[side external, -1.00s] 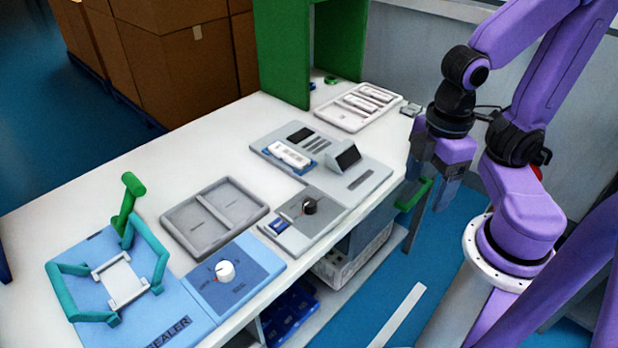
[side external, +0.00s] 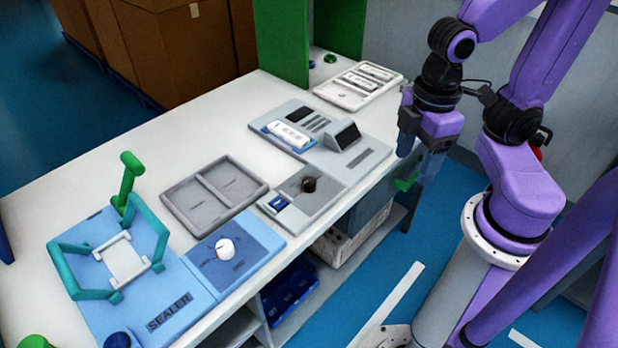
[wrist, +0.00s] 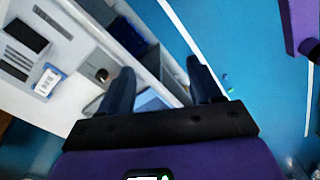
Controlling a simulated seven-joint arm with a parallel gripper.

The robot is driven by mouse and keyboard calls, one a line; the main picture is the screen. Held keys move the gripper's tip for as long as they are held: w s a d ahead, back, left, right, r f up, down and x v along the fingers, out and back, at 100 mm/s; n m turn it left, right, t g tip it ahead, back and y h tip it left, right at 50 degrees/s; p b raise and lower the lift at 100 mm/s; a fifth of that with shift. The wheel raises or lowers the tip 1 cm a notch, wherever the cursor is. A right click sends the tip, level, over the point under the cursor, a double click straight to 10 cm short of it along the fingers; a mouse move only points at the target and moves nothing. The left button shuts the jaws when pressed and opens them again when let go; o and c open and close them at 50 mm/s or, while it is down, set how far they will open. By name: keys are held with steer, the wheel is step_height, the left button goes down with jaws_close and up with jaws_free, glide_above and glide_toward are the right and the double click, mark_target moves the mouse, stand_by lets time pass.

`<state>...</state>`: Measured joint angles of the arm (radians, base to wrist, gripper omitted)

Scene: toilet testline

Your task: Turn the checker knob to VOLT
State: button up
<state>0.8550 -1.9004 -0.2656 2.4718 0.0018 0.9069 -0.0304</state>
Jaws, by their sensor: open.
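A black knob (side external: 309,185) stands on a grey panel (side external: 327,197) with a small blue display, near the table's front edge. The knob and panel also show, small, in the wrist view (wrist: 102,75). A white knob (side external: 225,249) stands on a blue panel beside the sealer. The lettering around both knobs is too small to read, so I cannot tell which is marked VOLT. My gripper (side external: 417,165) is open and empty, to the right of the black knob and apart from it, beyond the table's front edge. Its two spread fingers show in the wrist view (wrist: 162,88).
The sealer (side external: 125,265) with teal arms and a green handle is at left. A grey two-part tray (side external: 165,205) lies behind the knob panels. A grey station with a tilted screen (side external: 343,135) and a white tray (side external: 330,95) stand farther back.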

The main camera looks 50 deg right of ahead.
steer(key=w+a+f+m, duration=0.1)
steer(key=w+a+m, duration=0.15)
steer(key=w, duration=1.15)
glide_toward(309, 180)
steer(key=shift+m, duration=0.45)
step_height(309, 180, down, 9)
steer(key=shift+a+f, duration=0.1)
steer(key=shift+a, duration=0.05)
steer(key=c, duration=1)
steer(key=shift+c, duration=0.2)
